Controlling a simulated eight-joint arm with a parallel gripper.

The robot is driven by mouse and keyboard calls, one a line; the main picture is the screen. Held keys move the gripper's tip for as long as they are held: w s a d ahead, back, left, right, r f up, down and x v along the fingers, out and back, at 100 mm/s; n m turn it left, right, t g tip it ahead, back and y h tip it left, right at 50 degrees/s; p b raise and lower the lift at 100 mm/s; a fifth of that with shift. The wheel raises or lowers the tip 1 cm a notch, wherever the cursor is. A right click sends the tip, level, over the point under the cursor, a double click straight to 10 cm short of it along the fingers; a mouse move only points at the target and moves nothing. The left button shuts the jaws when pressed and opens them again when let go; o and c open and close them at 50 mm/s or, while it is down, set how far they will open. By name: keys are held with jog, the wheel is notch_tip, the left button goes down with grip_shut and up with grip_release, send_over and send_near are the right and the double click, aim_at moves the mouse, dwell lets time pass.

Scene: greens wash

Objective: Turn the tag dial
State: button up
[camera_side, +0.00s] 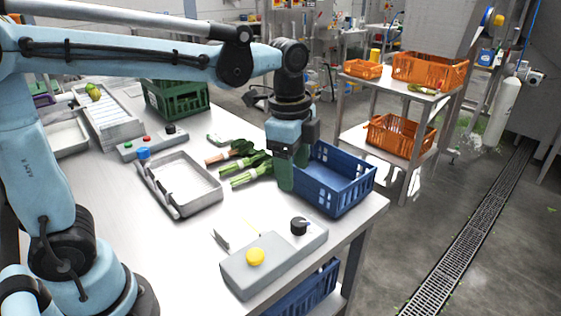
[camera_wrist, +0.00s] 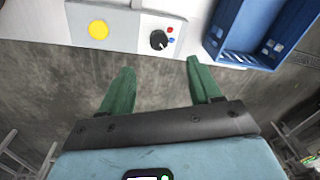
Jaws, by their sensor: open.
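A black dial (camera_side: 299,226) with a pale pointer mark stands on a grey control box (camera_side: 262,274) near the table's front corner. A yellow button (camera_side: 255,257) is on the same box. My gripper (camera_side: 286,186) points down beside the blue crate, above and behind the dial. In the wrist view its green fingers (camera_wrist: 160,76) are apart with nothing between them, clear of the dial.
A blue crate (camera_side: 345,191) stands right next to my gripper. Leafy greens (camera_side: 246,165) and a metal tray (camera_side: 182,199) lie to the left. Another control box (camera_side: 150,142) with a dark knob is farther back. Orange crates (camera_side: 430,70) sit on a separate rack.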

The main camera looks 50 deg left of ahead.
aim_at(299, 221)
jog(key=f, duration=0.4)
jog(key=f+m, duration=0.1)
jog(key=f, duration=0.3)
jog(key=w+d+f+m, duration=0.1)
jog(key=f, duration=0.3)
jog(key=shift+f+g, duration=0.15)
jog(key=shift+g, duration=0.25)
jog(key=c, duration=1)
jog(key=shift+c, duration=0.2)
